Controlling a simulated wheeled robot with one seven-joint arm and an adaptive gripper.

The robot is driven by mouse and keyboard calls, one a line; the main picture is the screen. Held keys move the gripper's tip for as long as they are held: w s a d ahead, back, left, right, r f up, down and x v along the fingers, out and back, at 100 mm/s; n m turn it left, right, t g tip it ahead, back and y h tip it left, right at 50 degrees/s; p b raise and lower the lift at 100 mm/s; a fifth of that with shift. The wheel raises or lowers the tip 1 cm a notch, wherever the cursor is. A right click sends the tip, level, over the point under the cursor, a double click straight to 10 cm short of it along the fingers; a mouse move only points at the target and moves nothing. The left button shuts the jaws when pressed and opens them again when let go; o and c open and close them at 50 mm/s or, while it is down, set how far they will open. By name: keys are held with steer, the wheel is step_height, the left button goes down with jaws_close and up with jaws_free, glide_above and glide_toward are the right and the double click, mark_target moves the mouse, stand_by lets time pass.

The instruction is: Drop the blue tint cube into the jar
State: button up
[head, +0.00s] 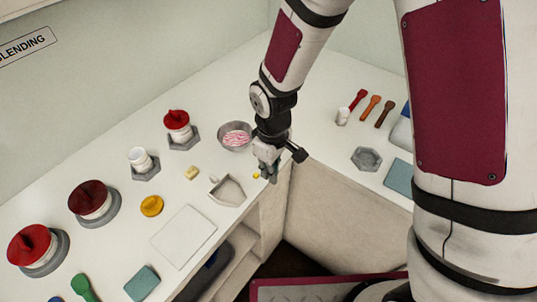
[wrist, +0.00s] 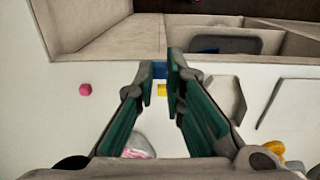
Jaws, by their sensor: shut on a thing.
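My gripper (head: 268,172) hangs over the front edge area of the white counter, right of the metal bowl. In the wrist view my gripper (wrist: 161,80) is shut on the blue tint cube (wrist: 160,70), which shows between the fingertips. The cube cannot be made out in the head view. An open white jar (head: 139,159) stands upright on a grey hexagonal base at the left, well away from my gripper. Another white jar with a red lid (head: 177,123) stands behind it on a similar base.
A yellow cube (wrist: 162,90) and a pink cube (wrist: 85,89) lie on the counter near my gripper. The metal bowl (head: 236,137) holds pink-and-white contents. A five-sided grey tray (head: 228,191) and a white board (head: 184,235) lie left. Red-lidded pots stand far left.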

steer(key=s+d, duration=0.1)
steer(key=s, duration=0.7)
steer(key=shift+s+r, duration=0.35)
steer(key=shift+r, duration=0.05)
